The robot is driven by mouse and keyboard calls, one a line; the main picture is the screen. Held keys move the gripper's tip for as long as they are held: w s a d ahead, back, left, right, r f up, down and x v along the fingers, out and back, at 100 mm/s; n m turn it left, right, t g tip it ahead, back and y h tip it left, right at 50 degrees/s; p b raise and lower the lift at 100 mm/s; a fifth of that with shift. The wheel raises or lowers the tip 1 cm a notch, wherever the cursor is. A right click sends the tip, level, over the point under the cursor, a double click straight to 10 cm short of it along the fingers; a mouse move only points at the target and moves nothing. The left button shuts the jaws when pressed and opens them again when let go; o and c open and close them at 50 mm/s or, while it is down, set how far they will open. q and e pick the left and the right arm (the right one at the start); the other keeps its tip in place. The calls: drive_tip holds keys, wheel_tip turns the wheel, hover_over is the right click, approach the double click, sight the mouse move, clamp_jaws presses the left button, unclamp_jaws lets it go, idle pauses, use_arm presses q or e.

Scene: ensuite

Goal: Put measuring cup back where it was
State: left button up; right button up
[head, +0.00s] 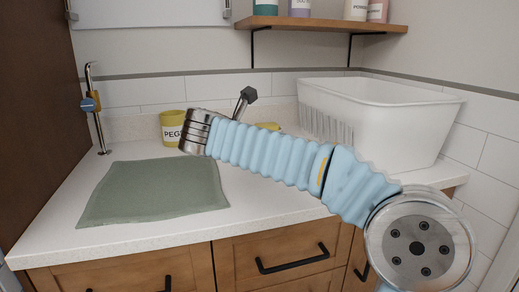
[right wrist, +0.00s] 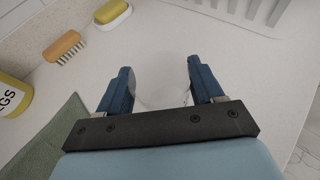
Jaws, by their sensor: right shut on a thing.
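In the right wrist view, the clear measuring cup (right wrist: 160,92) is between the blue fingers of my right gripper (right wrist: 160,80), which is shut on it. The cup is see-through and faint over the pale counter (right wrist: 230,60), so I cannot tell if its base touches the counter. In the head view my right arm reaches in from the right across the counter (head: 270,212). It hides the right gripper's fingers and the cup there. My left gripper is not in view.
A yellow peg tub (head: 173,126) stands behind a green mat (head: 155,190). A white basket (head: 390,120) fills the back right. The right wrist view shows an orange brush (right wrist: 62,45) and a yellow soap on a white dish (right wrist: 113,14).

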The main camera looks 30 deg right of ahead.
drive_tip(key=shift+f, duration=0.85)
drive_tip(key=shift+f, duration=0.15)
drive_tip(key=o, duration=1.1)
drive_tip(key=shift+s+a+r, duration=0.1)
drive_tip(key=shift+a+r, duration=0.15)
drive_tip(key=v, duration=1.1)
drive_tip(key=shift+s+a, duration=0.2)
drive_tip(key=shift+a, duration=0.05)
drive_tip(key=shift+r, duration=0.1)
